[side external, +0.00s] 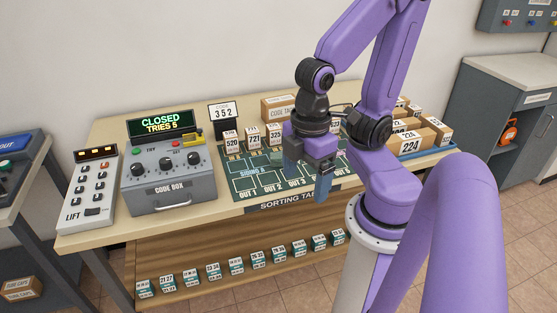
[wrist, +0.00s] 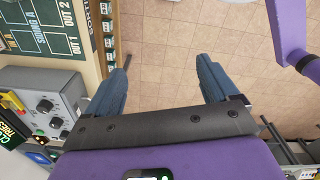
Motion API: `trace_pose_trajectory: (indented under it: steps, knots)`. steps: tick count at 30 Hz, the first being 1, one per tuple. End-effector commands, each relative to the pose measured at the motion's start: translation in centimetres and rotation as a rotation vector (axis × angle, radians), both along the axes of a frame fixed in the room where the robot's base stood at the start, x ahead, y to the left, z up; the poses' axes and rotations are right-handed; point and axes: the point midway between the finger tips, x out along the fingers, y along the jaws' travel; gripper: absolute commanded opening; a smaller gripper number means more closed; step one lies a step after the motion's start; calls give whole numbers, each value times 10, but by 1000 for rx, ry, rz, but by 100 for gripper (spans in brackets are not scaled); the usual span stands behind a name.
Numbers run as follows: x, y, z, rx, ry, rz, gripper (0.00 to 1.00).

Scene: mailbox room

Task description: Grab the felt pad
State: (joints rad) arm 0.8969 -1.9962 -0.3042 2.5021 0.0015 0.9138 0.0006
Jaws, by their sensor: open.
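I cannot make out a felt pad for certain in either view. My gripper (side external: 308,182) hangs over the front part of the green sorting board (side external: 248,184), with its blue fingers apart and nothing visible between them. In the wrist view my gripper (wrist: 165,68) is open, and only tiled floor shows between the fingers. My arm and gripper hide part of the sorting board and of the table behind them.
The grey code box (side external: 168,179) reads "CLOSED TRIES 5". The lift panel (side external: 90,190) stands left of it. Numbered parcels (side external: 418,139) sit in a blue tray at right. Small boxes (side external: 236,265) line the lower shelf. A grey cabinet (side external: 500,115) stands farther right.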

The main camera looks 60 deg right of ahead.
Motion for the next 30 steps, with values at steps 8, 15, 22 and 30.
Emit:
trace_pose_trajectory:
  steps: [8,15,22,30]
  knots:
    - [13,-19,-28,-208,-9,71,87]
    - [38,-54,-64,-564,-36,245,87]
    - [64,-84,-87,-870,-51,458,87]
    - [91,-106,-108,-1150,-52,739,87]
